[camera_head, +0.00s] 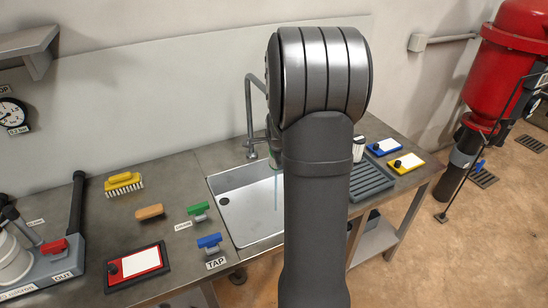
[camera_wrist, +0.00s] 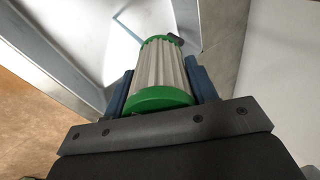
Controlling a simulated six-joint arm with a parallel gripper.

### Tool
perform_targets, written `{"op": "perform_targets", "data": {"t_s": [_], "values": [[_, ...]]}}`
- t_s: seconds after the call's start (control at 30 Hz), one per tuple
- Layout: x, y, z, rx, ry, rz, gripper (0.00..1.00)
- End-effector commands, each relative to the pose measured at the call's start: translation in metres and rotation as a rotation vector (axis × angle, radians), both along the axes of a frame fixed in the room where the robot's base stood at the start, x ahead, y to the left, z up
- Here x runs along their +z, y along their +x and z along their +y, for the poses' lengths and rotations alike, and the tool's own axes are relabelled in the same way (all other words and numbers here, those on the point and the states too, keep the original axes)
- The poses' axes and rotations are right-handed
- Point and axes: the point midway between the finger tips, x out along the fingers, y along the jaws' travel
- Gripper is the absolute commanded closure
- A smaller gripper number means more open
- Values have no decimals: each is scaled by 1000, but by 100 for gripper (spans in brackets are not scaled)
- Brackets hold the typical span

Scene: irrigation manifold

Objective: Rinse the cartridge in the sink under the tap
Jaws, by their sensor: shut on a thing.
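My gripper (camera_wrist: 160,80) is shut on a pleated whitish cartridge (camera_wrist: 160,66) with green end caps, its blue fingers on either side. In the head view my arm hides most of the gripper and cartridge. The steel sink (camera_head: 238,206) is in the bench, and the tap (camera_head: 249,112) rises behind it. A thin pale-blue water stream (camera_head: 277,192) falls into the sink beside my arm. In the wrist view the stream (camera_wrist: 126,29) runs close to the cartridge's far end; I cannot tell whether it touches. A blue handle (camera_head: 209,241) stands by the TAP label (camera_head: 215,264).
A green handle (camera_head: 199,209), a wooden-coloured block (camera_head: 150,212), a yellow brush (camera_head: 124,183) and a red-framed tray (camera_head: 136,265) lie left of the sink. A ribbed drainer (camera_head: 371,184) and blue and yellow trays (camera_head: 406,163) are right. A red tank (camera_head: 508,50) stands beyond the bench.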

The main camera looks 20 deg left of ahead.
Motion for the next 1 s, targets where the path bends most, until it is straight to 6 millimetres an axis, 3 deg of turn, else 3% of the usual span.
{"op": "perform_targets", "data": {"t_s": [0.23, 1.0], "values": [[1, -4, -2, 1, 0, -1, 74], [1, -62, -25, 1, 0, 0, 74]]}}
